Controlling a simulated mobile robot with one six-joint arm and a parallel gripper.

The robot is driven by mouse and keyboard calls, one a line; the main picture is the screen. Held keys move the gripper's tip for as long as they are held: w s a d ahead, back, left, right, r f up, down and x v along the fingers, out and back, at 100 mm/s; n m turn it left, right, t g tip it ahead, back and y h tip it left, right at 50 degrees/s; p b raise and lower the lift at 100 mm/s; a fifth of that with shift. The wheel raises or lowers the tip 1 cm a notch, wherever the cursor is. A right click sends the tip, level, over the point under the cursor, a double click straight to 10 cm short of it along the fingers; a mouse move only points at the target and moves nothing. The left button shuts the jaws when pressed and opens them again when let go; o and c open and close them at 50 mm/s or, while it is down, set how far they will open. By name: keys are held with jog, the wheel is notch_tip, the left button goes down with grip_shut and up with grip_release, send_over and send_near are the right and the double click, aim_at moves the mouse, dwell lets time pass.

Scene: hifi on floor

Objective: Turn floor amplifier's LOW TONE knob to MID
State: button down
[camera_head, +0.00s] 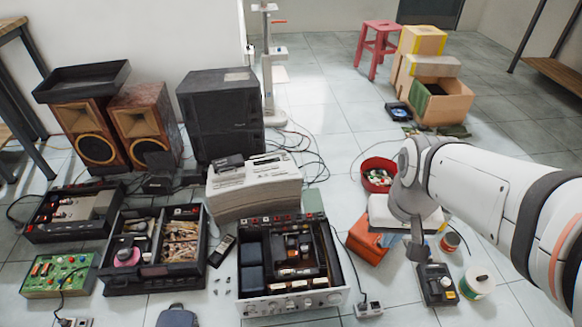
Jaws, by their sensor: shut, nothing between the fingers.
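The floor amplifier (290,303) looks to be the open-topped unit with a silver front panel, low in the middle of the head view. Its dark inside parts show from above. Small knobs line the silver front, but their labels and pointer positions are too small to read, so I cannot tell which is LOW TONE. My arm reaches in from the right. My gripper (418,249) points down at its end, small and dark, shut and empty. In the picture it is right of the amplifier, apart from it, just above a dark handheld device (438,291).
A divided parts tray (155,278) stands left. A pale stacked unit (254,188) is behind. Loose cables cross the floor.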

jog(key=shift+d, duration=0.15)
jog(key=w+d+f+n+t+h, duration=0.1)
jog(key=w+f+n+h, duration=0.1)
jog(key=w+f+n, duration=0.85)
jog(key=w+a+f+n+y+b, duration=0.15)
jog(key=w+a+f+n, duration=0.35)
jog(key=w+f+n, duration=0.6)
jog(key=n+g+y+b, duration=0.1)
jog(key=n+g+y, duration=0.35)
jog(key=n, duration=1.25)
send_near(273, 308)
notch_tip(273, 308, down, 7)
jog(key=s+t+y+b, duration=0.1)
jog(key=b, duration=0.2)
jog(key=shift+a+b, duration=0.2)
jog(key=shift+b, duration=0.15)
